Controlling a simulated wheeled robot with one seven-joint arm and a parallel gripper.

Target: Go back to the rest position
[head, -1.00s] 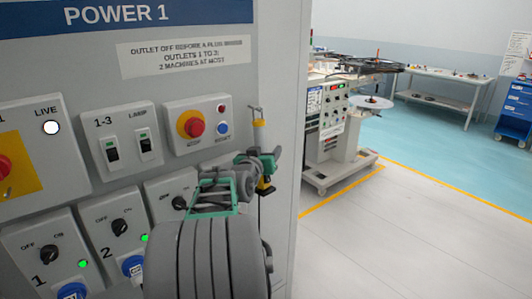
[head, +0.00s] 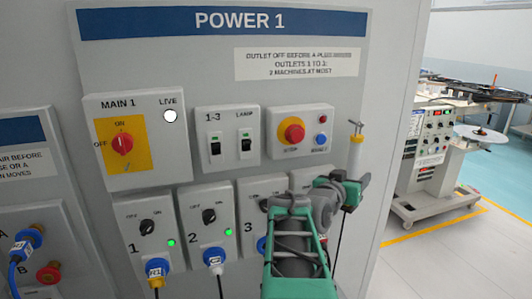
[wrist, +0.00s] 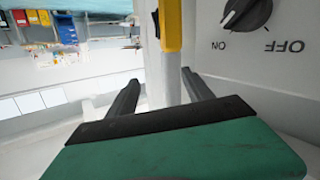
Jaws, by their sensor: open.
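My gripper (head: 347,190) is at the right edge of the POWER 1 panel (head: 391,70), just below a yellow-collared metal piece (head: 356,138). In the wrist view my gripper (wrist: 163,88) has its two dark fingers spread apart. A yellow piece with a grey shaft (wrist: 171,25) stands in line with the gap between them. I cannot tell whether the shaft is between the fingers or beyond them. My green and grey arm hides part of outlet 3 (head: 248,228) and the panel to its right.
The MAIN 1 switch (head: 122,143), lamp switches (head: 229,148) and a red stop button (head: 292,131) are close on the left. Blue plugs sit at outlets 1 (head: 158,266) and 2 (head: 213,257). A wheeled machine (head: 428,165) stands at right. Open floor (head: 450,265) lies in front of it.

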